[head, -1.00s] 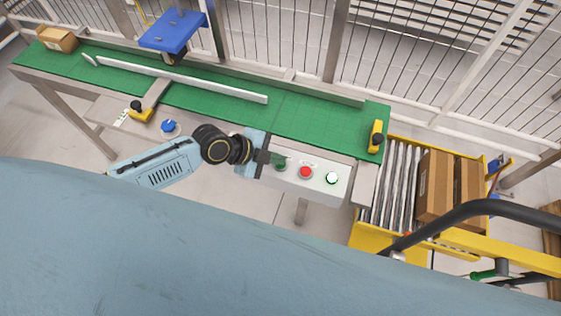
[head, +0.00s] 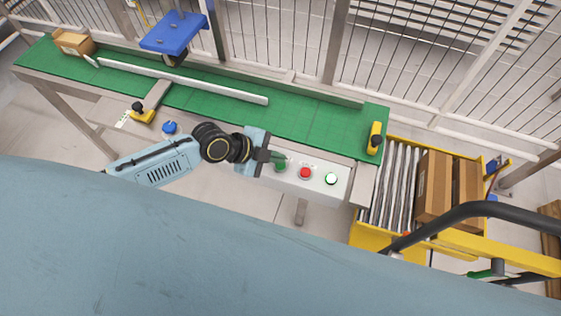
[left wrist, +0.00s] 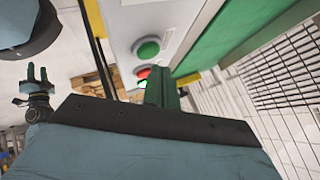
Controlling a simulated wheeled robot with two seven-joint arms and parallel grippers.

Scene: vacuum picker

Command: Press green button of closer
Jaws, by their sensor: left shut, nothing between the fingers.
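The green button (head: 280,164) is at the left end of the button row on the white control box (head: 314,187) at the belt's front edge. It is a round green cap in the left wrist view (left wrist: 147,50). My left gripper (head: 273,157) is shut and empty, its tips close beside the green button in the head view. I cannot tell whether they touch it. In the left wrist view its fingers (left wrist: 160,90) show below the buttons, apart from the green cap in the picture. My right gripper (left wrist: 37,74) appears small at the left, its fingers apart.
A red button (head: 305,173) and a lit white-green button (head: 331,179) sit to the right. Behind is a green conveyor (head: 310,120) carrying a cardboard box (head: 74,43). A yellow roller cart (head: 395,185) holds boxes at right. A blue knob (head: 169,127) stands left.

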